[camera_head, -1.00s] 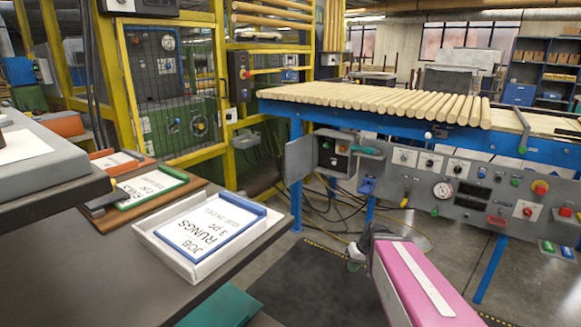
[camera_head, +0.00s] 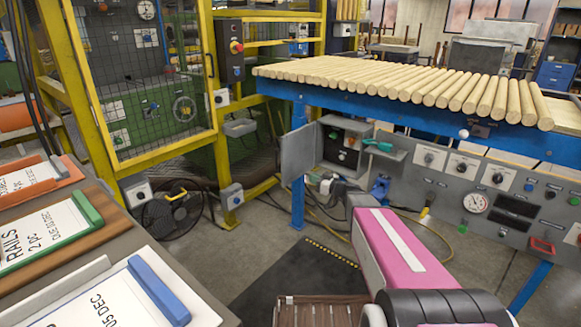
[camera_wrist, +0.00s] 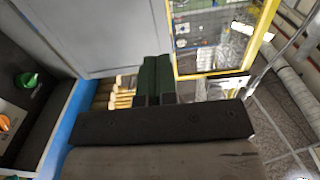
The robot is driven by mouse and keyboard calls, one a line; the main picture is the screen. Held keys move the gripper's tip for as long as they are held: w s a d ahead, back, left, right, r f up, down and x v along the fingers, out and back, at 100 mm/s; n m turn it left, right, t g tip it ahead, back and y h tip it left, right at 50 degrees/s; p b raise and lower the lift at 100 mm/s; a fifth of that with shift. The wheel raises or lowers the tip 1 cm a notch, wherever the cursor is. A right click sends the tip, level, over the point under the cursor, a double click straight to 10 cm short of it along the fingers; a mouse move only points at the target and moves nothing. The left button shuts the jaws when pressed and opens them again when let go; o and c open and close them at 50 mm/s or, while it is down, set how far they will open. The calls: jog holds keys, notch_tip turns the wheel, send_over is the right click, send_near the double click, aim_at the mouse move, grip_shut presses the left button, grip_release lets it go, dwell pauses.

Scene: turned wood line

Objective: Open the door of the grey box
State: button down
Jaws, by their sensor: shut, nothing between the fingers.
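The grey box (camera_head: 351,146) hangs under the blue-framed roller table in the head view. Its door (camera_head: 303,149) stands swung out to the left, and the switches inside the box show. My gripper is hidden or unclear in the head view, at the far end of my pink arm, below the box. In the wrist view my gripper (camera_wrist: 157,78) has its dark fingers together, with nothing between them. A large grey panel, probably the door (camera_wrist: 105,35), fills the upper left there beside the fingers. I cannot tell whether they touch it.
A control panel (camera_head: 470,190) runs right of the box. A yellow mesh cage (camera_head: 150,85) stands to the left, with a fan (camera_head: 170,210) on the floor. Cables lie below the box. Trays with job cards (camera_head: 125,295) lie on the near-left bench. A dark mat (camera_head: 300,260) covers open floor.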

aim_at(285, 166)
jog(key=x, duration=1.4)
jog(key=x, duration=0.6)
jog(key=shift+w+a, duration=0.15)
jog(key=shift+r, duration=0.1)
